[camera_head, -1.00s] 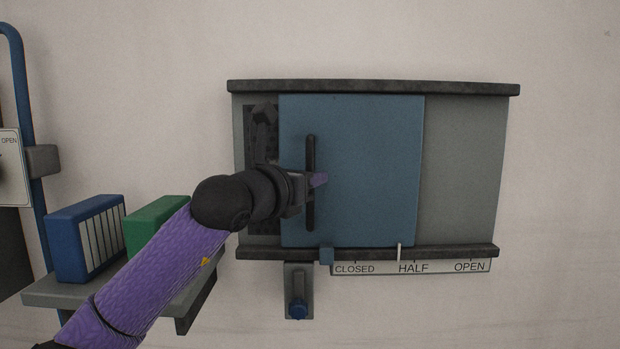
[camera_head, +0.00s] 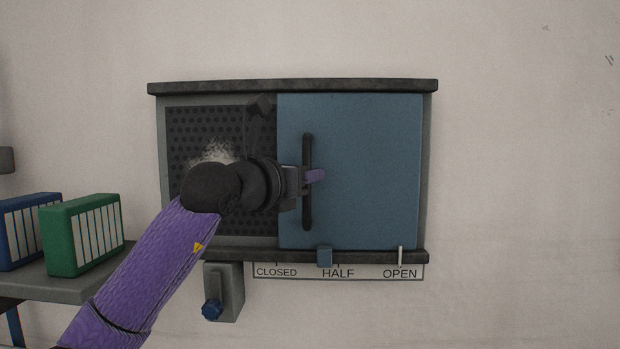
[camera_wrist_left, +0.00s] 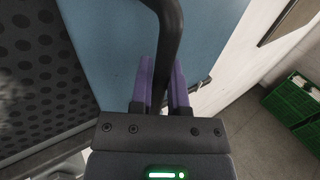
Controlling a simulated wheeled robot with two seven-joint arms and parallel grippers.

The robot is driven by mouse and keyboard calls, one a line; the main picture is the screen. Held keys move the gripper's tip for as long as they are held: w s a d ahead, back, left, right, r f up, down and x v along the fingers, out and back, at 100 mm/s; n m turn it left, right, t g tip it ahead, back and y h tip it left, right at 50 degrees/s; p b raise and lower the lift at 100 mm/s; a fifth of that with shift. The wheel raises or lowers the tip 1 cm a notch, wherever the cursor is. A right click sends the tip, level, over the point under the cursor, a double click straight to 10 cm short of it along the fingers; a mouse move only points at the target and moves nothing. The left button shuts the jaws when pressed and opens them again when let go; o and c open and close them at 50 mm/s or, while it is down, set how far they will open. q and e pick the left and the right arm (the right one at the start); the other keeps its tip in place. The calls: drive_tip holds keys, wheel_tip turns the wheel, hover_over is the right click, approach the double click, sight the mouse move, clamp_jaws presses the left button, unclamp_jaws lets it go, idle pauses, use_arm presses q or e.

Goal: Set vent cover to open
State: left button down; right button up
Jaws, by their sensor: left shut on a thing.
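The vent cover (camera_head: 365,170) is a blue sliding panel between a top and a bottom rail. It stands at the right end of the frame, and its white pointer (camera_head: 401,255) is at the OPEN mark of the label strip (camera_head: 370,272). The perforated vent (camera_head: 190,130) shows uncovered at the left. My left gripper (camera_head: 312,177) is shut on the cover's black vertical handle (camera_head: 307,215). The left wrist view shows the handle (camera_wrist_left: 170,30) between the purple fingers (camera_wrist_left: 160,85). My right gripper is not in view.
Green crates (camera_wrist_left: 295,100) stand on the floor in the left wrist view.

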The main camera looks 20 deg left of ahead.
use_arm(q)
drive_tip(key=shift+a, duration=0.1)
drive_tip(key=c, duration=0.6)
unclamp_jaws()
drive_tip(key=shift+c, duration=0.2)
drive_tip(key=shift+s+f, duration=0.1)
drive_tip(key=shift+s, duration=0.05)
drive_tip(key=b+v, duration=0.5)
drive_tip(key=v, duration=0.4)
drive_tip(key=shift+s+b, duration=0.3)
drive_tip(key=shift+b, duration=0.05)
drive_tip(key=shift+a, duration=0.15)
